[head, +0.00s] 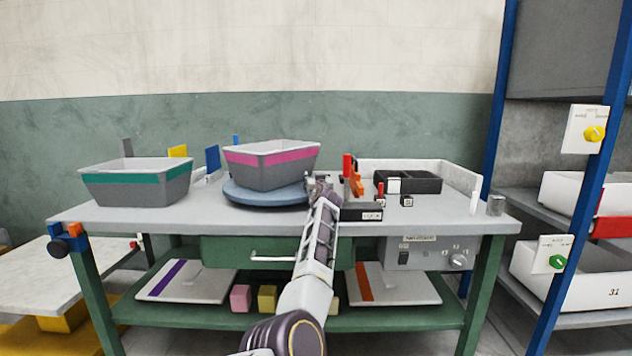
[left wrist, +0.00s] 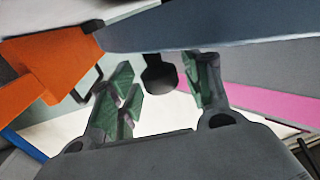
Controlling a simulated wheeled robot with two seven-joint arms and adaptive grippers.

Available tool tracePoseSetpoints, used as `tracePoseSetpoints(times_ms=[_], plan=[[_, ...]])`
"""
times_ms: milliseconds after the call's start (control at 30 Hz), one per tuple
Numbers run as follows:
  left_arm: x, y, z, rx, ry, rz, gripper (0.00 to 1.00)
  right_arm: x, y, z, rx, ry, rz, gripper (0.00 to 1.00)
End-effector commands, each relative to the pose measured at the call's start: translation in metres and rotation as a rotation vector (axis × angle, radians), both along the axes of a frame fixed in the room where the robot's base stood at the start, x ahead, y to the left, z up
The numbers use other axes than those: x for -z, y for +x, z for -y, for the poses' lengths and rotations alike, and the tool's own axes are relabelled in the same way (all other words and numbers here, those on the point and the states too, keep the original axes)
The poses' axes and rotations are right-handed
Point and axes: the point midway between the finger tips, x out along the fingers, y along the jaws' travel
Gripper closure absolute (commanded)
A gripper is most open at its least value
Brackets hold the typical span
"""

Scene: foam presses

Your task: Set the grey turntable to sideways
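The grey turntable (head: 265,196), a round blue-grey disc, lies on the workbench left of its middle. A grey bin with a pink stripe (head: 272,168) stands on it. My left gripper (head: 318,182) is at the turntable's right edge, close to the bin's right end. In the left wrist view its two green-tipped fingers (left wrist: 163,92) are apart. A dark rounded knob (left wrist: 158,75) shows between them, with no clear contact. A blue-grey surface, apparently the turntable (left wrist: 205,28), spans the top, and the pink-striped bin (left wrist: 265,98) is at right. My right gripper is not in view.
A grey bin with a teal stripe (head: 137,186) stands on the bench (head: 437,218) at left. Orange and red parts (head: 353,178) and a black tray (head: 418,182) are close right of my gripper.

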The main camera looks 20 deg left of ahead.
Motion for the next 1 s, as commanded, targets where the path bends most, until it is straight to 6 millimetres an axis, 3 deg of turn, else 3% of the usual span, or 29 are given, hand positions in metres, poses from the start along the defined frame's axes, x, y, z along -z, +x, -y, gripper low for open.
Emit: tracePoseSetpoints(times_ms=[467,1000], plan=[[-0.015,0.000,-0.001,-0.001,0.003,0.004,0.51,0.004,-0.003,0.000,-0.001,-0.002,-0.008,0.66],[-0.084,0.000,0.000,0.000,0.001,0.002,0.51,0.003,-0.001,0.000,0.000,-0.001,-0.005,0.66]])
